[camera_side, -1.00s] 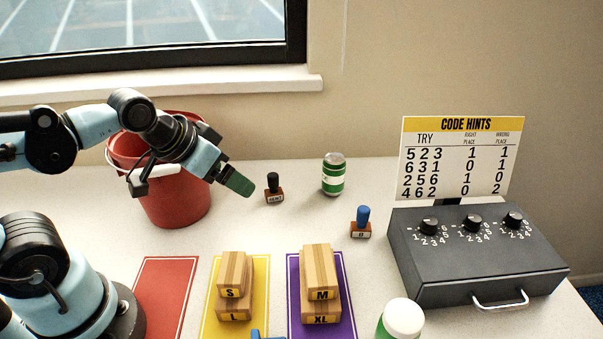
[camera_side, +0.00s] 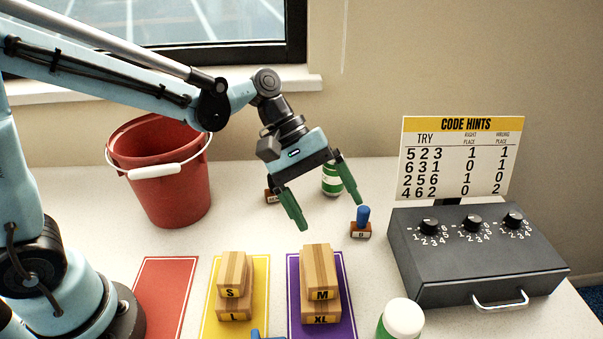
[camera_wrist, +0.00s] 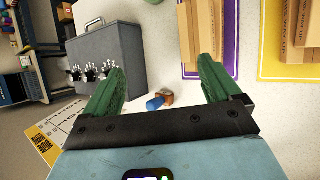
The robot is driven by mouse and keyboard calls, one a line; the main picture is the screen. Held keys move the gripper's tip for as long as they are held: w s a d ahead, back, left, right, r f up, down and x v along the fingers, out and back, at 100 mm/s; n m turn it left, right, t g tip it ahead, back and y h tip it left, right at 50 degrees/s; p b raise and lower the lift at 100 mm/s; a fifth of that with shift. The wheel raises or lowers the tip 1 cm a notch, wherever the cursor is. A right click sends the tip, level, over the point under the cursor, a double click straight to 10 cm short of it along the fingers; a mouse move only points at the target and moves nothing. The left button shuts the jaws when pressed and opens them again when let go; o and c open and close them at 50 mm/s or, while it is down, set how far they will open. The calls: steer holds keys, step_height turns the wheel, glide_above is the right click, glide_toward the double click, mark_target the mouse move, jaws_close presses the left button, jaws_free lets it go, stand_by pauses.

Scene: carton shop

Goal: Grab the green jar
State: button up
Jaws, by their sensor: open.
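A jar with a white lid and a green body (camera_side: 401,320) stands at the front of the table, cut off by the bottom edge of the side view. A green can with a pale label (camera_side: 330,187) stands farther back, partly hidden behind my gripper. My gripper (camera_side: 332,212) is open and empty above the table, its green fingers spread and pointing down, behind the stacked boxes. It also shows in the wrist view (camera_wrist: 162,68).
A blue-handled stamp (camera_side: 361,222) stands right of my gripper. A black case with dials (camera_side: 470,262) and a code board (camera_side: 460,158) are at the right. Stacked boxes (camera_side: 320,285) stand on the purple mat (camera_side: 292,318). A red bucket (camera_side: 165,195) is at the left.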

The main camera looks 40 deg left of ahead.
mark_target(398, 330)
steer(key=s+d+f+n+g+h, duration=0.1)
steer(key=d+f+g, duration=0.1)
steer(key=d, duration=0.4)
steer(key=s+d+f+n+g+h, duration=0.1)
steer(key=s+d+f+g, duration=0.1)
steer(key=d+f, duration=0.2)
steer(key=s+d+f+n+g+h, duration=0.1)
steer(key=s+d+f+g, duration=0.1)
steer(key=d, duration=0.6)
steer(key=shift+s+d+f+g+h, duration=0.15)
steer(key=shift+f+g+h, duration=0.25)
steer(key=shift+f, duration=0.5)
steer(key=c, duration=1.2)
